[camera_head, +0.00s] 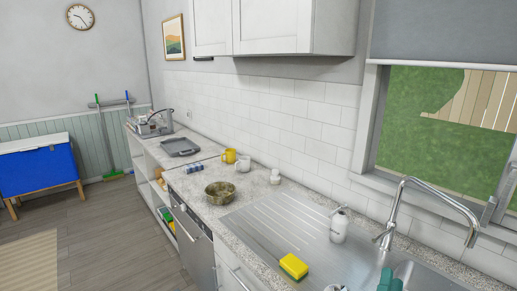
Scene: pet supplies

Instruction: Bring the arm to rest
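My arm and my gripper do not show in the head view. The task names no other object.
A counter (207,208) runs along the tiled wall, holding a bowl (220,193), a yellow mug (229,156), a grey tray (180,147) and a dish rack (153,124). A yellow sponge (293,266), soap bottle (338,226) and tap (432,199) are by the sink. Floor (115,225) at left is clear.

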